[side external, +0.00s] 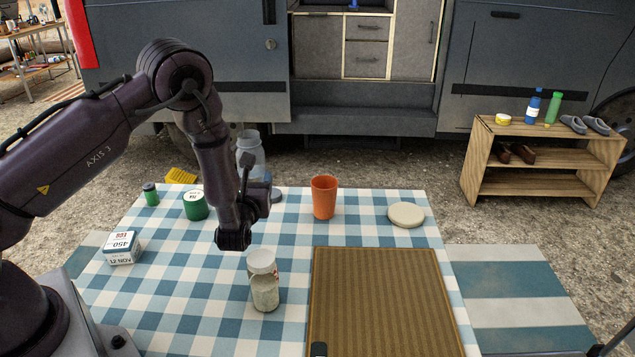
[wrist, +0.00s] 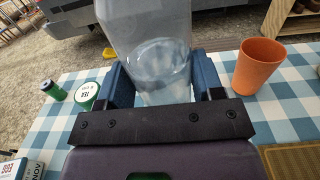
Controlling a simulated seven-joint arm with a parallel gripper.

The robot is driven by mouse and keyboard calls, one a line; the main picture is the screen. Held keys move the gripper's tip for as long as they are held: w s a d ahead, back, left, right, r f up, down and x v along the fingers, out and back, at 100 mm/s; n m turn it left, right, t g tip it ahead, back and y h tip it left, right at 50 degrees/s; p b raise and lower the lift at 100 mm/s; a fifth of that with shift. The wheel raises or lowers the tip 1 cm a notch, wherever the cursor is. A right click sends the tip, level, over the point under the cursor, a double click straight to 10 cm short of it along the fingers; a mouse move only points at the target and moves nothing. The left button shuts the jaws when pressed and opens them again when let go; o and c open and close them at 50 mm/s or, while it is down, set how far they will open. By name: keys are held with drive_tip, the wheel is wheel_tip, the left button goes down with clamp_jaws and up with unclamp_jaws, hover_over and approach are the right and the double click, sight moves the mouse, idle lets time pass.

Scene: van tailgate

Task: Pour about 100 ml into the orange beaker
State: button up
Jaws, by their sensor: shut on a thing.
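The orange beaker (side external: 324,198) stands upright on the blue checked tablecloth; it also shows at the right of the wrist view (wrist: 257,66). Its inside is mostly hidden. My gripper (wrist: 152,84) is shut on a large clear bottle (wrist: 150,30) with clear liquid in it. In the side view the bottle (side external: 250,150) is partly hidden behind my wrist, left of the beaker and apart from it. It looks about upright there. I see no stream of liquid.
A jar with pale contents (side external: 264,284) stands in front, beside a brown ribbed board (side external: 380,300). A cream round lid (side external: 406,215) lies right of the beaker. A green tin (side external: 195,206), small green jar (side external: 151,194) and white box (side external: 123,248) stand at left.

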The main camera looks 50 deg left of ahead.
drive_tip(key=w+a+f, duration=0.2)
drive_tip(key=w+a, duration=0.2)
drive_tip(key=w, duration=0.6)
drive_tip(key=shift+w+f, duration=0.15)
drive_tip(key=shift+f, duration=0.1)
